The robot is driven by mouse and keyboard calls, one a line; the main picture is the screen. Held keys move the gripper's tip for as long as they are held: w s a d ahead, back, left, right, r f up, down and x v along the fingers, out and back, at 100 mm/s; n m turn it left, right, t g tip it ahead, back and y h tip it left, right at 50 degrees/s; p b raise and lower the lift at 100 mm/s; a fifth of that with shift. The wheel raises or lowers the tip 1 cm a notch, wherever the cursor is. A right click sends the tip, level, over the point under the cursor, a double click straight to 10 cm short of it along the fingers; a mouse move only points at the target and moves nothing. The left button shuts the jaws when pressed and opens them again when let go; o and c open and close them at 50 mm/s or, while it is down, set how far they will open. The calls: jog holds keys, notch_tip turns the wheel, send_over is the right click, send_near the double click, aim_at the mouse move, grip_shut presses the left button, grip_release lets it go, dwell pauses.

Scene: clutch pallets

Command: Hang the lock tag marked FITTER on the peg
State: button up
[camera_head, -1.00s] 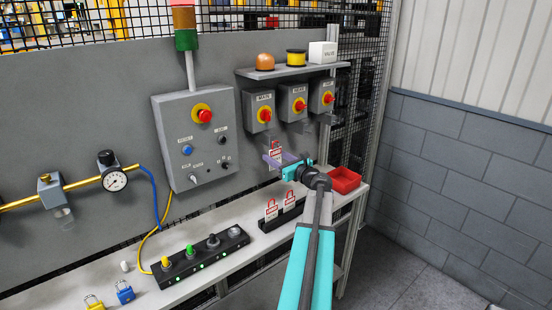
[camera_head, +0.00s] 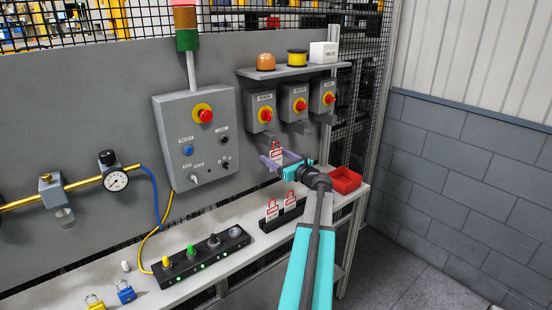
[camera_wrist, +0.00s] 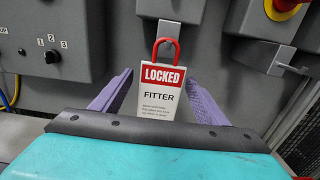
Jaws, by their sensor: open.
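The FITTER lock tag (camera_wrist: 161,90) is a white card with a red LOCKED band and a red shackle. It hangs upright, its shackle at the grey peg (camera_wrist: 168,29) under a switch box, and the loop appears to be around the peg. In the head view the tag (camera_head: 277,153) is below the MAIN box. My gripper (camera_wrist: 160,80) is open, with one purple finger on each side of the tag and a visible gap to both. It also shows in the head view (camera_head: 279,160). The exact contact at the peg is too small to tell.
Two more red-and-white tags (camera_head: 290,198) stand in a black rack on the bench. A red bin (camera_head: 345,180) sits at the bench's right end. The box to the right has a similar peg (camera_wrist: 284,62), empty. A control box (camera_head: 197,140) is to the left.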

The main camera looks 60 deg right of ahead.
jog(key=b+v, duration=0.4)
jog(key=v, duration=1)
dwell(0.7)
